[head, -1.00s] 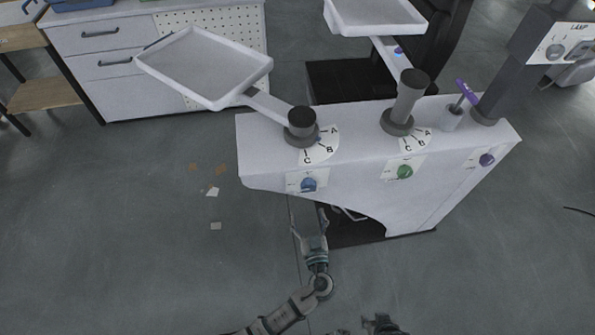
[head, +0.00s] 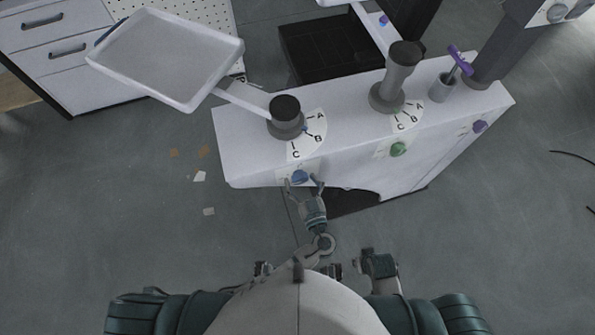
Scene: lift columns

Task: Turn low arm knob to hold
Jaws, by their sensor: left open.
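The low arm is the white tray (head: 170,58) on a short dark post (head: 286,115) at the left of the white cabinet. A lettered A, B, C dial (head: 308,138) lies at the post's foot. The blue knob (head: 300,176) sits on a plate on the cabinet's front, below that post. Its pointer setting is too small to read. My left gripper (head: 304,184) is open, just in front of the blue knob, with its fingers around the knob's lower edge. I cannot tell if they touch it. My right gripper is not clearly visible.
On the same cabinet (head: 250,150) are a green knob (head: 398,149), a purple knob (head: 480,126), a taller post (head: 399,75) and a purple-handled tool (head: 460,60) in a cup. White drawers (head: 55,40) stand at the far left. The floor at left is clear apart from small scraps.

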